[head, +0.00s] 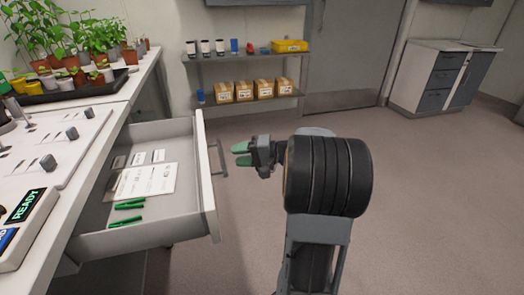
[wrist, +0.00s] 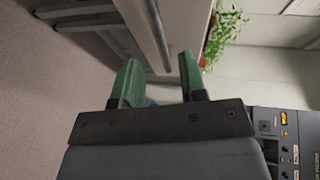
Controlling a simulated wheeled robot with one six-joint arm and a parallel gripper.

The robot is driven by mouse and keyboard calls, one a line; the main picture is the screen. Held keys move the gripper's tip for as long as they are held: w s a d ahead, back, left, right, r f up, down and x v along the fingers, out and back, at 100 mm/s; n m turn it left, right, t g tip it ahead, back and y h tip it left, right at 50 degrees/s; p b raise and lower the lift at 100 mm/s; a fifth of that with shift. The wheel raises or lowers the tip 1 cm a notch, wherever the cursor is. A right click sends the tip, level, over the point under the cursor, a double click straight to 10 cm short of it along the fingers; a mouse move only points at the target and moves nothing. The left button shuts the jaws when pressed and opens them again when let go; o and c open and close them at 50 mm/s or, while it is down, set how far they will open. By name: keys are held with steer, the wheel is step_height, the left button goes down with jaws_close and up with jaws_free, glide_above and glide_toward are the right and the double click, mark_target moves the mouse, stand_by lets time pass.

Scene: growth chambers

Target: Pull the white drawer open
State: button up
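The white drawer (head: 208,178) stands well out from the bench in the head view. Its inside shows papers, small cards and green pens. Its grey bar handle (head: 217,160) is on the front face. My gripper (head: 240,154), with green fingertips, is just to the right of the handle and appears apart from it. In the wrist view my two green fingers (wrist: 158,85) are spread with a gap between them. The white drawer front (wrist: 170,25) lies beyond the fingertips, and nothing shows held between them.
The white bench (head: 110,110) carries potted plants and a device reading READY (head: 32,205). A wall shelf (head: 245,104) with boxes stands behind. A cabinet (head: 440,80) stands at the far right. The floor (head: 430,200) right of my arm is clear.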

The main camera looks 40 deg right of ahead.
steer(key=p+v, duration=0.1)
steer(key=v, duration=0.6)
steer(key=shift+s+d, duration=0.25)
steer(key=shift+r, duration=0.1)
steer(key=s+a+r+n+g+h+p, duration=0.35)
steer(key=a+r+g+p, duration=0.6)
steer(key=a+p, duration=0.6)
steer(key=s+a+r+n+t+h+p, duration=0.1)
steer(key=s+a+r+n+h+p, duration=0.1)
steer(key=r+p, duration=0.5)
steer(key=s+a+r+n+t+h+p, duration=0.1)
steer(key=s+a+r+n+h+p, duration=0.1)
steer(key=s+r+h+p, duration=0.2)
step_height(320, 180, up, 3)
steer(key=h+p, duration=0.2)
steer(key=p, duration=0.2)
steer(key=shift+s, duration=0.35)
